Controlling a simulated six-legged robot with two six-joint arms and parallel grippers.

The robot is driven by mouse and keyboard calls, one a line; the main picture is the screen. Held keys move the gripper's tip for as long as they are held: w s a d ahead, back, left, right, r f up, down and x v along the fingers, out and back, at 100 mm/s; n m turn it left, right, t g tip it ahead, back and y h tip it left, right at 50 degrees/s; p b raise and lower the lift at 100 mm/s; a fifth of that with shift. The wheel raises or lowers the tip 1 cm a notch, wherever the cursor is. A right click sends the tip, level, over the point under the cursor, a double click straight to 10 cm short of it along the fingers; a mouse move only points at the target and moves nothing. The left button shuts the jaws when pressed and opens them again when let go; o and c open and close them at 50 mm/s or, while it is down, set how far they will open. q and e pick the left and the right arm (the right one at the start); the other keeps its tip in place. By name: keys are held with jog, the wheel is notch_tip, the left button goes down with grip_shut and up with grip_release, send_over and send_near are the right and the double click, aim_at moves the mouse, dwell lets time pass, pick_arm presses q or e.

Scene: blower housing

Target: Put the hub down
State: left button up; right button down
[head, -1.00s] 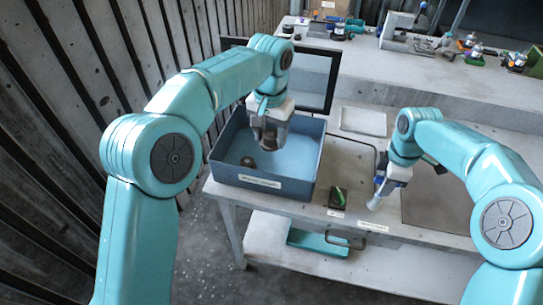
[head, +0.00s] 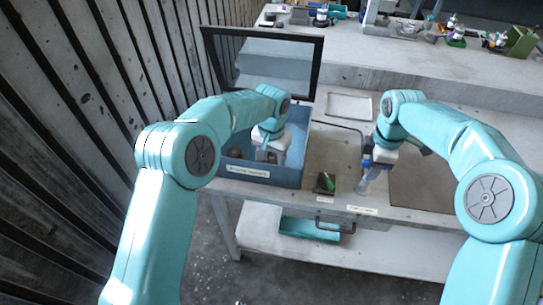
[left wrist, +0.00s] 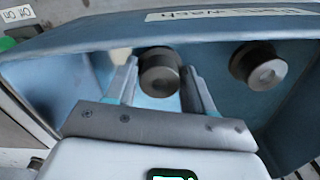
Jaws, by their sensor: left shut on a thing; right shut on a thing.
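A dark grey round hub (left wrist: 159,76) is between the two fingers of my left gripper (left wrist: 160,80) in the left wrist view. The gripper is shut on it, inside the blue bin (left wrist: 50,80). A second similar hub (left wrist: 258,66) is in the bin to the right, apart from the held one; it appears as a dark shape (head: 235,152) in the head view. In the head view my left gripper (head: 268,155) is low in the bin (head: 262,175), its fingertips hidden by the front wall. My right gripper (head: 370,172) is shut on a pale, partly clear thing (head: 362,187) above the bench.
A small dark block with a green part (head: 326,183) sits right of the bin. A white tray (head: 349,107) lies behind it. A black frame (head: 318,70) stands behind the bin. Bottles and tools line the back shelf. The bench has free room in the middle.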

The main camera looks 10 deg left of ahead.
aim_at(271, 157)
pick_arm(q)
jog(key=shift+f, duration=0.15)
jog(key=o, duration=1.1)
notch_tip(271, 157, up, 12)
jog(key=shift+r, duration=0.2)
